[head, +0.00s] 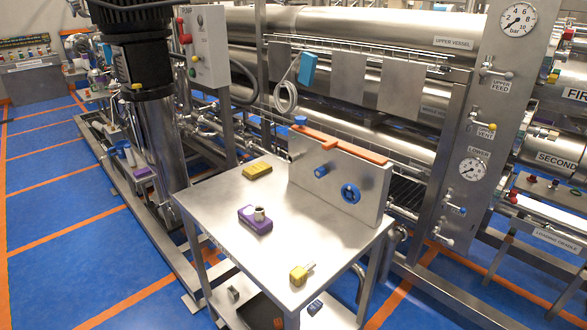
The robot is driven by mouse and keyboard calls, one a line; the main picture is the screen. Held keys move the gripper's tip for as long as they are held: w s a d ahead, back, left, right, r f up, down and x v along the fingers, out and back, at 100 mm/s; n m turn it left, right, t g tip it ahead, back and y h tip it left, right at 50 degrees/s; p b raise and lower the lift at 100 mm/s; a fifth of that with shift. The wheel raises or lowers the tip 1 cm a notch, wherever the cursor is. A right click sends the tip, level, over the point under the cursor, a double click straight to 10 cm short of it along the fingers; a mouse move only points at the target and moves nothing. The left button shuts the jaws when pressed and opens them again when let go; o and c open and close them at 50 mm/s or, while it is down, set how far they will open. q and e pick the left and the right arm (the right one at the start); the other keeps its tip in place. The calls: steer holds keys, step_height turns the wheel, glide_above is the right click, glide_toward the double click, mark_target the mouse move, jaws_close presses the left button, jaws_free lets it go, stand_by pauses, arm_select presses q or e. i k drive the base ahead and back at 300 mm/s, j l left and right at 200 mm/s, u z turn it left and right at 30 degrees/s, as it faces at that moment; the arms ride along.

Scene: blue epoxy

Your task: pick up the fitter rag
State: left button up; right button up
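I cannot clearly make out a fitter rag. On the steel table (220,205) lie a flat yellow block-like item (257,170) at the back, a purple block (250,222) with a small metal cylinder (259,214) on it in the middle, and a yellow item (298,276) with a pale stub near the front corner. On the lower shelf, partly hidden by the tabletop, are a dark flat thing (258,312), a small blue item (315,307) and a small grey item (233,293). Neither of my grippers is in view.
An upright steel plate (330,186) with an orange top strip and blue knobs stands along the table's back right. Behind are large steel vessels (370,25) and a gauge panel (480,110). A pump column (150,130) stands at left. Blue floor (50,230) is clear at left.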

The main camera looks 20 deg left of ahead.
mark_target(256, 171)
steer(key=i+j+z, duration=0.1)
steer(key=j+z, duration=0.35)
steer(key=j, duration=0.3)
steer(key=j+z, duration=0.45)
steer(key=j, duration=0.25)
